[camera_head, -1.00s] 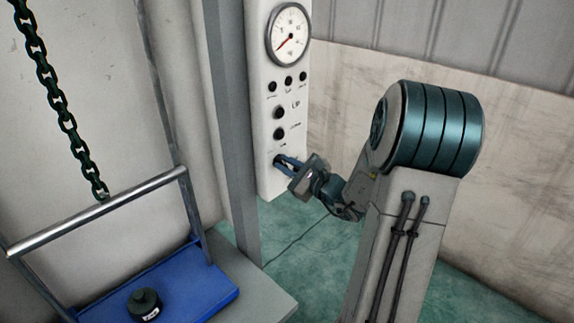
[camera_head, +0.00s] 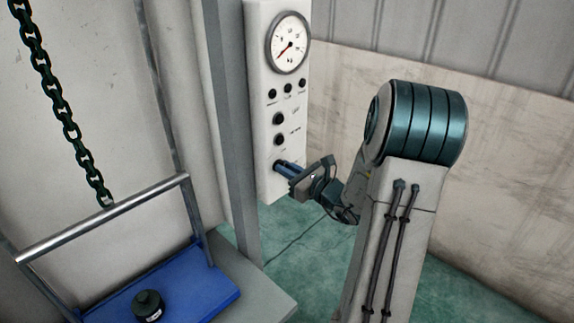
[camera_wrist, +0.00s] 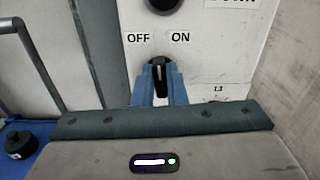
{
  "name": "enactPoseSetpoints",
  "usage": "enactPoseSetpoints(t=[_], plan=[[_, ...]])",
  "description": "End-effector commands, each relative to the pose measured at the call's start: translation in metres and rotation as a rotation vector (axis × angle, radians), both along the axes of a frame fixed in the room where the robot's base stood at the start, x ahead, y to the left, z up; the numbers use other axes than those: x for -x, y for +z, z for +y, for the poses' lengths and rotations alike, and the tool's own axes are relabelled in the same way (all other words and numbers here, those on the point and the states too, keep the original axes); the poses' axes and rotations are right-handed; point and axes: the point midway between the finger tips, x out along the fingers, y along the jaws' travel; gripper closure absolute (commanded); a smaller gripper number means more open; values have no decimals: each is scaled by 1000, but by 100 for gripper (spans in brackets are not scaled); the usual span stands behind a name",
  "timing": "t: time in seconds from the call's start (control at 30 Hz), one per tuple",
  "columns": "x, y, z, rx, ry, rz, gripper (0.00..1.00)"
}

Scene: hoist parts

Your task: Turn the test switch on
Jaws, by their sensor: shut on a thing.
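The test switch (camera_wrist: 159,74) is a small black rotary switch at the bottom of the white control panel (camera_head: 262,100). In the wrist view it sits below the printed words OFF and ON. Its pale pointer line looks roughly upright, between the two words. My gripper (camera_wrist: 159,88) has its blue fingers on both sides of the switch, shut on it. In the head view my gripper (camera_head: 281,168) reaches the lower part of the panel from the right, and the switch is mostly hidden behind the fingers.
The panel also has a round gauge (camera_head: 288,44), several small dark indicators and two black buttons (camera_head: 279,118). At left, a chain (camera_head: 62,115) hangs above a blue platform (camera_head: 205,285) with a metal rail and a dark weight (camera_head: 148,304). A grey post (camera_head: 232,120) stands beside the panel.

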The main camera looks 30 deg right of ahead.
Motion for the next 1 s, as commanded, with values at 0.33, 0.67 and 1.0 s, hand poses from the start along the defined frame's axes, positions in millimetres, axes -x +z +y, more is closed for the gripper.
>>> enactPoseSetpoints(t=[0.33,0.67,1.0], plan=[[-1,2,-2,-297,0,110,100],[-1,1,-4,-490,-1,179,100],[-1,-1,-4,-566,-1,207,100]])
